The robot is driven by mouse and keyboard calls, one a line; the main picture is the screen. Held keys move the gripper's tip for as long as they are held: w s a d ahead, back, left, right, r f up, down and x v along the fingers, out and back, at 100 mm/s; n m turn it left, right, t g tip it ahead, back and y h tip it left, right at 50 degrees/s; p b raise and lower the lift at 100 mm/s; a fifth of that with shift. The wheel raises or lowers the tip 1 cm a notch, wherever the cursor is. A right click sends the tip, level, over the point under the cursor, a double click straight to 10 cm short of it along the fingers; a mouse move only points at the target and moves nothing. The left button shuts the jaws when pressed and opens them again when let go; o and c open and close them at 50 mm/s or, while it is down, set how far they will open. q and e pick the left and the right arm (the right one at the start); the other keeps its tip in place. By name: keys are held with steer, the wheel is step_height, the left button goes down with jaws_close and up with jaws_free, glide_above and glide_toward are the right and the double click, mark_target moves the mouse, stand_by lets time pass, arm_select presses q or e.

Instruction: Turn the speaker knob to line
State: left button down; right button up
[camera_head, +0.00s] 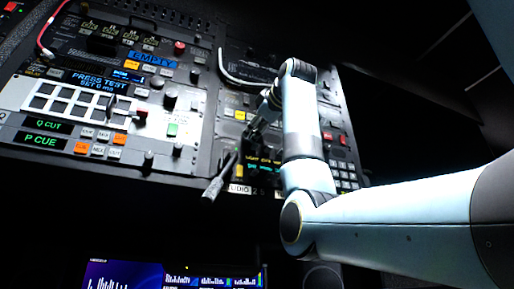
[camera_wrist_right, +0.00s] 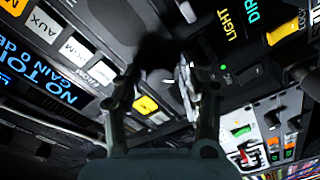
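My right gripper (camera_head: 259,124) is at the dark control panel in the head view, under my bent arm. In the right wrist view its two fingers (camera_wrist_right: 160,76) stand apart and reach to the panel. A dark, blurred round shape (camera_wrist_right: 156,55) lies between and beyond the fingertips. It may be the speaker knob, but I cannot read a label or line on it. I cannot tell whether the fingers touch it. In the head view my arm and gripper hide that spot. My left gripper is not in view.
A grey lever (camera_head: 221,178) sticks out at the panel's front edge, left of my gripper. The left panel carries buttons, knobs and a lit display (camera_head: 98,84). A monitor (camera_head: 175,275) is below. The wrist view shows a yellow button (camera_wrist_right: 145,105).

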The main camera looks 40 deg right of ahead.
jaws_close()
